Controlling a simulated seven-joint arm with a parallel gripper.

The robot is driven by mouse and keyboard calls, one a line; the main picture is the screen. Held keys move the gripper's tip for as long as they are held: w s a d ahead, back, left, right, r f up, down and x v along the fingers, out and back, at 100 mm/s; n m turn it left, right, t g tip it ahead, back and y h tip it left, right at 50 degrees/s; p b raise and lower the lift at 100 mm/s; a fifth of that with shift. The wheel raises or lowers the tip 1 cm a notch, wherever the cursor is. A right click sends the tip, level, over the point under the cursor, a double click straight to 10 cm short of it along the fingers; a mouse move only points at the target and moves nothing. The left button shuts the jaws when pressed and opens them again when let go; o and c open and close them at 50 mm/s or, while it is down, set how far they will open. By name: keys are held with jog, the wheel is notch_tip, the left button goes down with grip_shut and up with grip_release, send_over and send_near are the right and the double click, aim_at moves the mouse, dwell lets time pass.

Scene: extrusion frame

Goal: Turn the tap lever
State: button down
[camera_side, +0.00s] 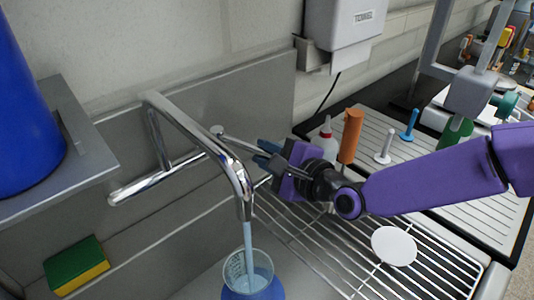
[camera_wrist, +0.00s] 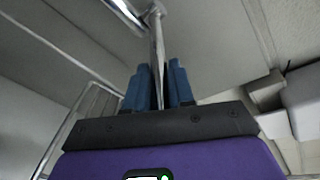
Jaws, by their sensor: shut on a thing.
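The chrome tap (camera_side: 190,128) stands at the back wall, and its spout bends down toward the front. Its lever (camera_side: 238,141) is a thin metal rod with a round knob at its far end, running right to my gripper (camera_side: 264,152). In the wrist view the lever (camera_wrist: 157,45) passes between the two blue fingers of my gripper (camera_wrist: 158,72), which are shut on it. The beaker's bottom is out of frame.
A wire rack (camera_side: 330,245) lies below my arm, with a white disc (camera_side: 394,246) on it. A white bottle (camera_side: 326,142) and an orange cylinder (camera_side: 351,135) stand close behind my gripper. A sponge (camera_side: 76,264) and a shelf with a blue container (camera_side: 25,110) are at left.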

jog(key=shift+w+d+n+g+y, duration=0.3)
jog(key=shift+w+n+g+y, duration=0.3)
jog(key=shift+n, duration=0.1)
jog(key=c, duration=1.1)
grip_release()
jog(key=shift+o, duration=0.2)
jog(key=v, duration=1.7)
jog(key=shift+d, duration=0.2)
jog(key=shift+s, duration=0.1)
